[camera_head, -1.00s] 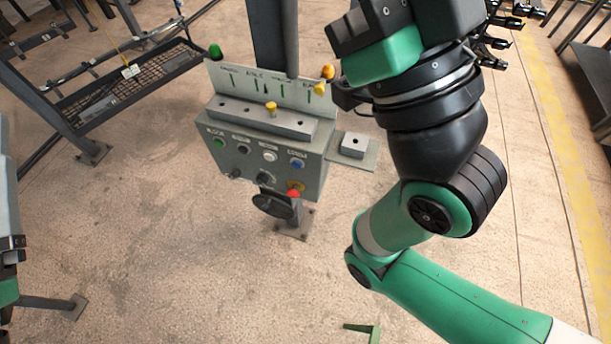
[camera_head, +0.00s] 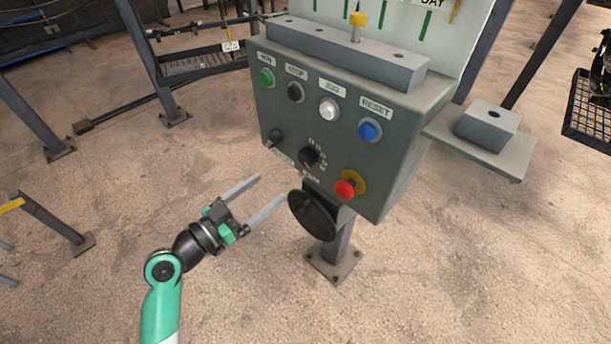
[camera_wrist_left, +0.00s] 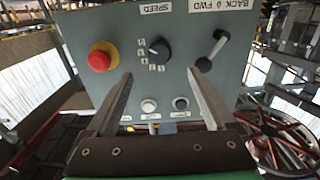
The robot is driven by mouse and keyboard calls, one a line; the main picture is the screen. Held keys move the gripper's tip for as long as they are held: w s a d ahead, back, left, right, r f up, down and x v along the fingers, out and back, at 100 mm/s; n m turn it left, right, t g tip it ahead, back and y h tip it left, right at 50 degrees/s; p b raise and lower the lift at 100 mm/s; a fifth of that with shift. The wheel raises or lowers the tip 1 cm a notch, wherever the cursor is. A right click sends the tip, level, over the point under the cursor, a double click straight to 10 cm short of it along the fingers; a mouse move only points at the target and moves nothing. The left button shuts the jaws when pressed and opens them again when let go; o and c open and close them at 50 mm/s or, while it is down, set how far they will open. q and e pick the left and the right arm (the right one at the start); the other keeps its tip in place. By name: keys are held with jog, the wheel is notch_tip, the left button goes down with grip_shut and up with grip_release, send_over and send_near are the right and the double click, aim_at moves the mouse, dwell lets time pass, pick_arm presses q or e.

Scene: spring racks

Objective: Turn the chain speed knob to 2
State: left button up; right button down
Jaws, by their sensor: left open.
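The speed knob (camera_head: 308,156) is a small black dial with numbers around it, on the lower front of the grey control box (camera_head: 400,168). In the left wrist view the speed knob (camera_wrist_left: 159,48) shows under the SPEED label, the picture turned over; I cannot read which number it points to. My left gripper (camera_head: 270,190) is open and empty, below and left of the knob in the head view. In the left wrist view the open left gripper (camera_wrist_left: 160,75) has its fingers either side of the line to the knob. A gap to the panel seems to remain. My right gripper is out of view.
A red stop button (camera_head: 345,188) sits to the right of the knob. A black lever (camera_head: 275,137) sits to its left. Green, black, white and blue buttons line the row above. A black handwheel (camera_head: 313,215) hangs below the box, close to the left gripper's fingers.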

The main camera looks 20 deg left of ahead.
aim_at(303, 161)
pick_arm(q)
jog(key=b+x, duration=0.2)
jog(key=x, duration=0.9)
jog(key=shift+w+d+r+b, duration=0.15)
jog(key=shift+w+b, duration=0.2)
jog(key=shift+b, duration=0.05)
jog(key=c, duration=1.4)
